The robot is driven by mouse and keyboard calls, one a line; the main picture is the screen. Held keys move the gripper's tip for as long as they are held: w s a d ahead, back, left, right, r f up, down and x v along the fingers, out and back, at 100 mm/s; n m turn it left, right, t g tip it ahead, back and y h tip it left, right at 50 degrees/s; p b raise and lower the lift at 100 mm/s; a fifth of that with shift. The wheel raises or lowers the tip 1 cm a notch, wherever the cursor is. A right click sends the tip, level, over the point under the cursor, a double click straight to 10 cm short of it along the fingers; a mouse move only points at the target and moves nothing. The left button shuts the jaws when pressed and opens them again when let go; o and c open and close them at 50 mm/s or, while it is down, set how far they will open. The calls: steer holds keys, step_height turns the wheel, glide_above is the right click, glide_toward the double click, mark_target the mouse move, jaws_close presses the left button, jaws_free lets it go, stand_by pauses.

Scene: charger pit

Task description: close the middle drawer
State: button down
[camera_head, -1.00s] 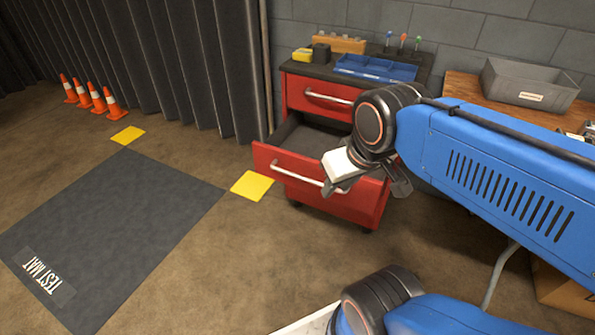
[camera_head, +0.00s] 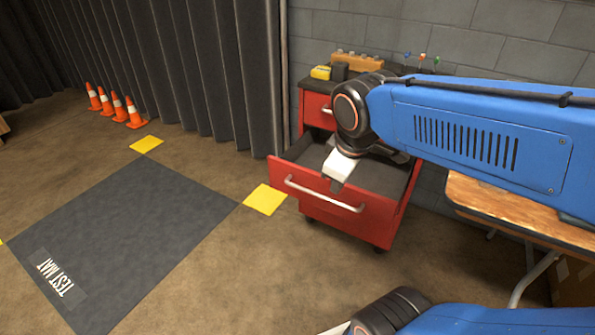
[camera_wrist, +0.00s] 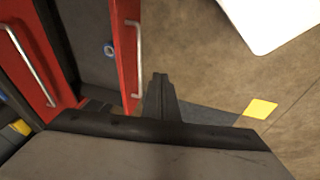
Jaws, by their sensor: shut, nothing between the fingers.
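The red cabinet's middle drawer (camera_head: 355,212) stands pulled out, its dark interior open at the top. A pale bar handle (camera_head: 320,194) runs across its front. In the wrist view the drawer front (camera_wrist: 126,50) is at upper centre, with its handle (camera_wrist: 138,55) on the outer side. My gripper (camera_head: 335,187) overlaps the drawer front near the handle in the head view. In the wrist view its shut fingers (camera_wrist: 160,92) point along the outer side of the front, beside the handle. I cannot tell whether they touch. My arm hides part of the cabinet.
The top drawer front (camera_wrist: 28,58) sits farther back. A wooden table (camera_head: 520,215) stands at right. The dark test mat (camera_head: 135,235) and floor left of the cabinet are clear; orange cones (camera_head: 118,108) stand at the back.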

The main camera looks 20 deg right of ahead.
steer(key=w+a+n+g+h, duration=0.1)
steer(key=w+a+n, duration=0.2)
steer(key=w+n, duration=0.7)
steer(key=n+h, duration=0.2)
steer(key=n, duration=0.6)
glide_toward(296, 168)
steer(key=s+a+r, duration=0.2)
steer(key=s+a, duration=0.2)
steer(key=s, duration=0.1)
steer(key=x, duration=0.3)
steer(key=w+d+x, duration=0.1)
steer(key=x, duration=0.6)
steer(key=shift+w+d+r, duration=0.15)
steer(key=shift+w+d, duration=0.1)
steer(key=shift+d, duration=0.05)
steer(key=shift+w+d, duration=0.5)
steer(key=shift+d, duration=0.1)
steer(key=w+d, duration=1.3)
steer(key=d, duration=0.4)
steer(key=shift+w+d, duration=0.25)
steer(key=shift+w, duration=0.05)
